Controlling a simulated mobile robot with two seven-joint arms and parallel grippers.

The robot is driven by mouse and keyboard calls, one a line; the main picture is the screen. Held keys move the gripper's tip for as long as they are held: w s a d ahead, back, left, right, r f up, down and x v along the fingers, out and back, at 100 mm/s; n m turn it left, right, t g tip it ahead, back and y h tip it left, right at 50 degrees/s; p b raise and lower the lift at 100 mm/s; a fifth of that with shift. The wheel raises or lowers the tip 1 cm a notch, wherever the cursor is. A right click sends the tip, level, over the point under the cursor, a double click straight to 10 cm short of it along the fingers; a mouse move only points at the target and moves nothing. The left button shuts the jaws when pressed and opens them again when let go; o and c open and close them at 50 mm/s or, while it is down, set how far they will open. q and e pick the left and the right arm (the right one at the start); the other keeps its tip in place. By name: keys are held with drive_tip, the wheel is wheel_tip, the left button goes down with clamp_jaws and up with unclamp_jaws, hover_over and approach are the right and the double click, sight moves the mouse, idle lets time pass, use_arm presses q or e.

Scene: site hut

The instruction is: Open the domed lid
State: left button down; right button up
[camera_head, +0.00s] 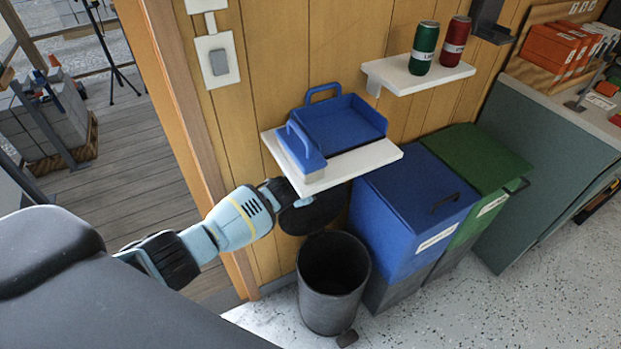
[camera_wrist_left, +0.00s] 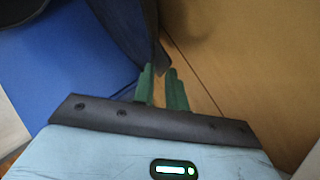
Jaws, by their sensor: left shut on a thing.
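The black bin (camera_head: 333,285) stands on the floor against the wooden wall, its round mouth open. Its dark lid (camera_head: 318,213) is raised behind and above the mouth, under the white shelf. The lid's dark surface also shows in the left wrist view (camera_wrist_left: 128,28). My left gripper (camera_head: 303,201) reaches in from the left at the lid, partly hidden by the shelf and my wrist. In the wrist view its green fingers (camera_wrist_left: 160,76) are shut on the lower edge of the lid. My right gripper is not in view.
The white shelf (camera_head: 368,158) with blue dustpan pieces (camera_head: 340,121) hangs just above my left gripper. A blue bin (camera_head: 415,215) and a green bin (camera_head: 478,160) stand close on the right. Floor in front is clear.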

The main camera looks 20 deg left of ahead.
use_arm(q)
drive_tip(key=shift+w+a+r, duration=0.1)
drive_tip(key=shift+w+r, duration=0.05)
drive_tip(key=shift+r, duration=0.15)
drive_tip(key=c, duration=1.6)
unclamp_jaws()
drive_tip(key=shift+f, duration=0.15)
